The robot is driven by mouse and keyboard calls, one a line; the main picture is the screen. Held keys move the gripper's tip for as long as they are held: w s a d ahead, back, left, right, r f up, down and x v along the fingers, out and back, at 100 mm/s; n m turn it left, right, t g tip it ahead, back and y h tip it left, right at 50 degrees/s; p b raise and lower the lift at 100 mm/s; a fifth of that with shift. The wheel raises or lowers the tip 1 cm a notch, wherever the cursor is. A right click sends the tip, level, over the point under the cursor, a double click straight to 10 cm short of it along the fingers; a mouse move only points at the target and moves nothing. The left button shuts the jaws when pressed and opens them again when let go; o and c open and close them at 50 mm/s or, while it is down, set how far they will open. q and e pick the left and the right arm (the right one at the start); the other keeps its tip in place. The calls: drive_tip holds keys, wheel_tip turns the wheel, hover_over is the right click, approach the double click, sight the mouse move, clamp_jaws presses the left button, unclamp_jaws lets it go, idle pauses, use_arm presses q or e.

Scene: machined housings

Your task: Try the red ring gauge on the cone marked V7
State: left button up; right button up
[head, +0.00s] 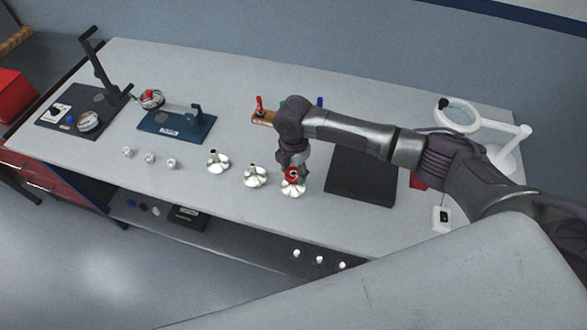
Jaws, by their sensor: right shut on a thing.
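Three silver cone-shaped housings stand in a row near the front of the bench: a left one (218,161), a middle one (255,176) and a right one (293,189). Their markings are too small to read, so I cannot tell which is V7. My right gripper (293,168) points down over the right cone and is shut on the red ring gauge (292,175). The ring is at the top of that cone; I cannot tell whether it sits around it or just above it. My left gripper is not in view.
A wooden rack (263,118) with coloured uprights is partly behind my right arm. A dark mat (360,176) lies right of the cones. Small white parts (149,158), a blue fixture (178,127) and a black gauge stand (82,112) are left. A white magnifier lamp (507,150) stands right.

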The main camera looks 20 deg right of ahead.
drive_tip(key=shift+f+b, duration=0.35)
drive_tip(key=shift+f, duration=0.4)
drive_tip(key=shift+r, duration=0.15)
idle(1.1)
drive_tip(key=shift+r+p, duration=2.95)
drive_tip(key=shift+p, duration=0.1)
drive_tip(key=shift+r, duration=2.5)
